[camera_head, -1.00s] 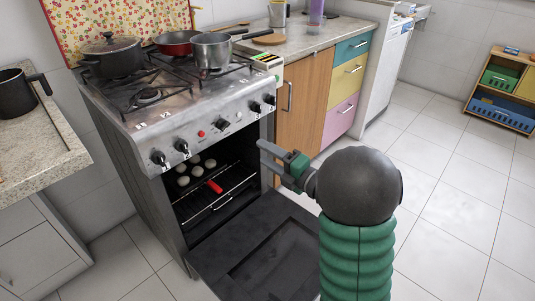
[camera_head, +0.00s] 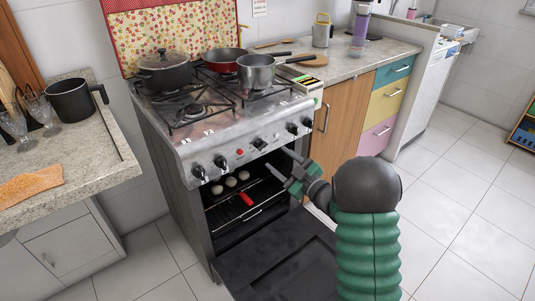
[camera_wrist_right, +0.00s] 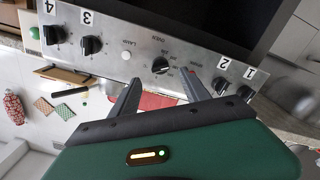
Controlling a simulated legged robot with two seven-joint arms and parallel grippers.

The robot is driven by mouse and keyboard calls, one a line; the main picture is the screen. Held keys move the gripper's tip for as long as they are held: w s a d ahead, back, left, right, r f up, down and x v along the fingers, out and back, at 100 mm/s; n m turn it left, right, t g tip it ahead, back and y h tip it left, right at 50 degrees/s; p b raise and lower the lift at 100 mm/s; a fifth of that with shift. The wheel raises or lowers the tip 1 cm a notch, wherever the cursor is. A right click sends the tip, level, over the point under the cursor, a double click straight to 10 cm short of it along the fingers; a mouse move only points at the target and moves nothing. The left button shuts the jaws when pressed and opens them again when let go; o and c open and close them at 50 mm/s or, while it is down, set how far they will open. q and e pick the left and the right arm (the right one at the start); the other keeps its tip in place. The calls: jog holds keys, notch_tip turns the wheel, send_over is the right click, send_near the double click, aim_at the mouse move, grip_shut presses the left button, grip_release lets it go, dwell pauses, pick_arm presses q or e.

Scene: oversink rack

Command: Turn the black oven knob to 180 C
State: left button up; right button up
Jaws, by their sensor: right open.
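The black oven knob (camera_head: 259,144) is the middle knob on the stove's steel front panel. In the right wrist view the oven knob (camera_wrist_right: 160,65) sits just beyond my fingertips, beside the word OVEN; its exact setting is too small to read. My right gripper (camera_head: 275,160) is open and empty in front of the panel, a little below the knob in the head view. In the wrist view its two fingers (camera_wrist_right: 160,80) are spread on either side of the knob's line, apart from it as far as I can tell. My left gripper is not in view.
Several burner knobs (camera_head: 220,162) and a red button (camera_head: 239,152) flank the oven knob. The oven door (camera_head: 285,262) hangs open below, with a rack (camera_head: 238,217) holding pale round pieces inside. Pots (camera_head: 163,72) stand on the stove.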

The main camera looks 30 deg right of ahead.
aim_at(268, 150)
jog(key=w, duration=0.4)
jog(key=w+b, duration=0.1)
jog(key=w, duration=0.1)
jog(key=shift+w+a, duration=0.25)
grip_shut()
